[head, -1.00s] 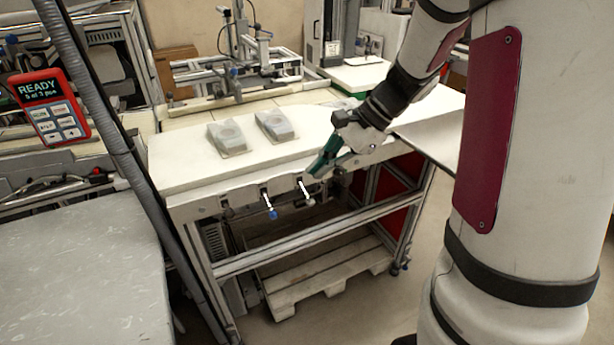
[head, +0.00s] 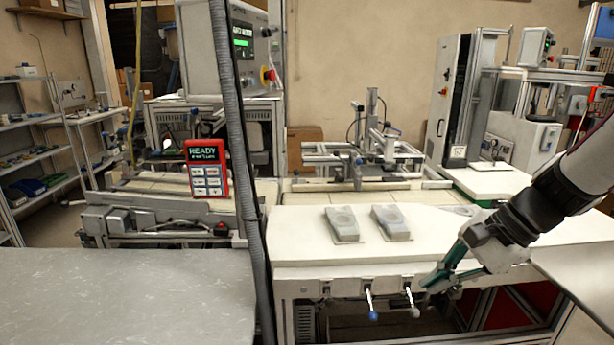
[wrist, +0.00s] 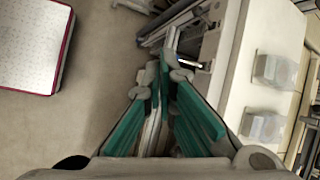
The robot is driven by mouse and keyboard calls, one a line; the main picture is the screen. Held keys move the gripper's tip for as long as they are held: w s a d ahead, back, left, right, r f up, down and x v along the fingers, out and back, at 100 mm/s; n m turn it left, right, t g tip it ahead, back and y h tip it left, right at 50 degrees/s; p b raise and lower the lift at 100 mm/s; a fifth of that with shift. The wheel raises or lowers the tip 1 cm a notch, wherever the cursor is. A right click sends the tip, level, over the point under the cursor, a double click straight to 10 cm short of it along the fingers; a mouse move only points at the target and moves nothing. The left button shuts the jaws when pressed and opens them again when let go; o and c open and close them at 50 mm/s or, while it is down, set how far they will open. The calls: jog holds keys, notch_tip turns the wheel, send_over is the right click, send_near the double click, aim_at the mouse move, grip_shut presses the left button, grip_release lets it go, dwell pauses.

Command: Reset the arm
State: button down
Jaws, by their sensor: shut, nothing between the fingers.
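My gripper (head: 432,283) has green finger pads and is shut and empty. In the head view it is in front of the white table's front edge, at the right, beside the lever with the white tip (head: 411,299). A lever with a blue tip (head: 371,303) hangs to its left. In the wrist view my gripper (wrist: 166,72) points toward the table's edge, its fingers together with nothing between them.
Two grey blocks (head: 342,224) (head: 391,221) stand on the white table (head: 300,245). A red handset reading READY (head: 206,168) hangs at the left by a dark post (head: 235,150). A grey table (head: 120,300) fills the lower left. Open floor (wrist: 90,130) shows in the wrist view.

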jog(key=s+a+r+n+h+p, duration=0.1)
jog(key=s+r+n+h, duration=0.1)
jog(key=s+n, duration=0.2)
jog(key=s+a+r+n+t+h, duration=0.1)
jog(key=s+a+r+n+h, duration=0.1)
jog(key=s+n, duration=0.3)
jog(key=s+a+r+n+h+p, duration=0.1)
jog(key=s+r+n, duration=0.3)
jog(key=s, duration=0.6)
jog(key=shift+a+r+n+t+h+p, duration=0.25)
jog(key=shift+a+n+t+h+p, duration=0.1)
jog(key=shift+n+h, duration=0.2)
jog(key=shift+s, duration=0.1)
